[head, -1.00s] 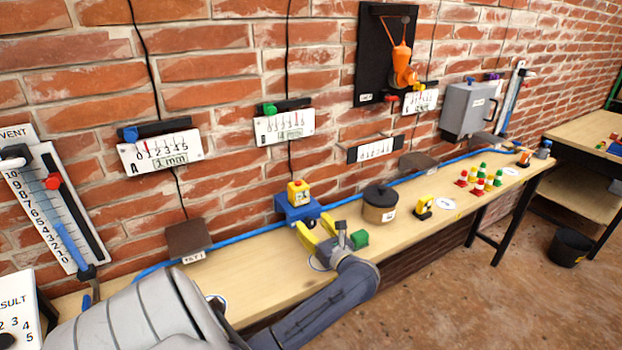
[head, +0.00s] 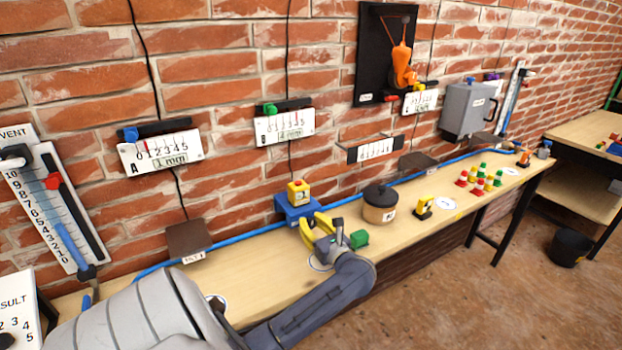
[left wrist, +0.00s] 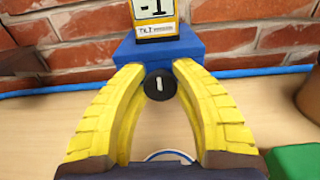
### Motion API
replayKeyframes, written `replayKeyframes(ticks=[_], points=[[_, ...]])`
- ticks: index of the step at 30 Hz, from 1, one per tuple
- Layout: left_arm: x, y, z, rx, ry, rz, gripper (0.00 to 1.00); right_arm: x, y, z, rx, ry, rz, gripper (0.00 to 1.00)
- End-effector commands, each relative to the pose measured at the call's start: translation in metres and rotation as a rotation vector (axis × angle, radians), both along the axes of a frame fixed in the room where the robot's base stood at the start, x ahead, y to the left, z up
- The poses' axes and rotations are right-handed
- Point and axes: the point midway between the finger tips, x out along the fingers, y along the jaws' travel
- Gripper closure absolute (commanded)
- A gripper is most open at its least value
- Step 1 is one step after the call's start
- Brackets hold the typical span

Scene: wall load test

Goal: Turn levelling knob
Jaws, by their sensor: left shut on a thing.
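The levelling knob (left wrist: 160,84) is a small round black knob with a white mark, on the front of a blue block (head: 294,208). A yellow tilt display (head: 298,190) sits on top of the block. In the left wrist view the display (left wrist: 155,14) reads -1, and the blue block (left wrist: 215,45) is straight ahead. My left gripper (head: 314,227) has yellow fingers and is shut on the knob, one fingertip on each side. In the head view the fingers hide the knob. My right gripper is not in view.
A green block (head: 359,239) lies close to the right of my gripper. A lidded brown pot (head: 379,212) stands further right. A blue hose (head: 243,235) runs along the wall at the bench's back. The bench front (head: 268,290) is mostly clear.

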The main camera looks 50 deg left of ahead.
Motion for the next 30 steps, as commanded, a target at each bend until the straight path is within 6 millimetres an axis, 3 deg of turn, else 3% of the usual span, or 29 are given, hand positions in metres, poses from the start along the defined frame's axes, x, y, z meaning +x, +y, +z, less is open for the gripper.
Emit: replayKeyframes(ticks=[14,30], points=[[0.0001,-0.0006,-0.0001,0.007,0.040,0.000,1.00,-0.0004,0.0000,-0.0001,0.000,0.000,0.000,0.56],[0.0014,-0.0007,-0.0001,0.071,0.379,0.000,1.00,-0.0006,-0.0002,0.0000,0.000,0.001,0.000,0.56]])
